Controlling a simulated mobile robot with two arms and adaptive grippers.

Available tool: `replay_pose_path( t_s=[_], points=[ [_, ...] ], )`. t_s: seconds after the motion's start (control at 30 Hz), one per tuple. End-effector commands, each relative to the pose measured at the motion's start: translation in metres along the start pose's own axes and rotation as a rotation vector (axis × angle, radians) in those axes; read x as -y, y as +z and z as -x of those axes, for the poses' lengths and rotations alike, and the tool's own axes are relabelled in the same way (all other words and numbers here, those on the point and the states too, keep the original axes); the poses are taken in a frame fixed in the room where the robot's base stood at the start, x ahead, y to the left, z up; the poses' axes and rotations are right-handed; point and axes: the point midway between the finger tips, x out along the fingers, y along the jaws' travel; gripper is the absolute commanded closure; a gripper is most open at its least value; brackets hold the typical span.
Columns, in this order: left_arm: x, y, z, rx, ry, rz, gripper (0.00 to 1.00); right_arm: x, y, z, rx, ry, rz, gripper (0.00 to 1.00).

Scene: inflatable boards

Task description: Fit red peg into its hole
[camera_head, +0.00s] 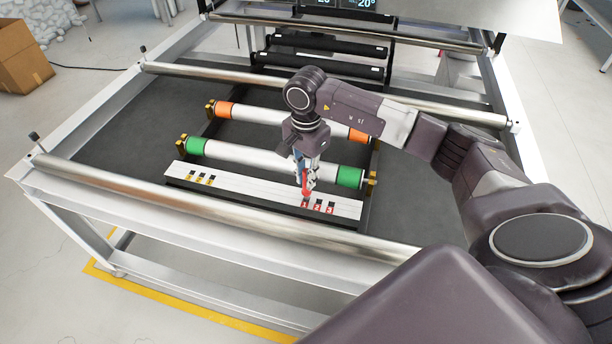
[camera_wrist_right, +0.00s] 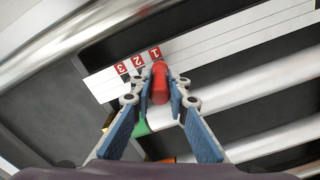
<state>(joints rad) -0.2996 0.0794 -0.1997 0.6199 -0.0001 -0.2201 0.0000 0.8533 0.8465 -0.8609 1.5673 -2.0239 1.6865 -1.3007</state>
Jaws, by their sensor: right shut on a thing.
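The red peg (camera_wrist_right: 160,84) is between the fingers of my right gripper (camera_wrist_right: 160,92), which is shut on it. In the head view the right gripper (camera_head: 305,183) points down over the right part of a white board (camera_head: 250,189), with the red peg (camera_head: 306,187) at its tips. The board carries red labels 1, 2 and 3 (camera_head: 317,206). The peg's far end is at the board beside label 1 (camera_wrist_right: 155,53). The hole is hidden, and I cannot tell whether the peg is in it. My left gripper is not in view.
Yellow-black labels (camera_head: 201,179) mark the board's left part. Behind it lie a roller with green ends (camera_head: 262,160) and one with orange ends (camera_head: 262,115). A long metal roller (camera_head: 200,208) runs along the front. Dark table surface (camera_head: 110,135) is free at left.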

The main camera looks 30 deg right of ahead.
Motion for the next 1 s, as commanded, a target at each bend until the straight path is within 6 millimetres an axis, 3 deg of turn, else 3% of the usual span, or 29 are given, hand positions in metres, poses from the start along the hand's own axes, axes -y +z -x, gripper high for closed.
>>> replay_pose_path(
  t_s=[1.0],
  points=[
    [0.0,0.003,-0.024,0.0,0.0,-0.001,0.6,0.0,0.0,-0.026,0.0,-0.001,-0.001,1.0]
  ],
)
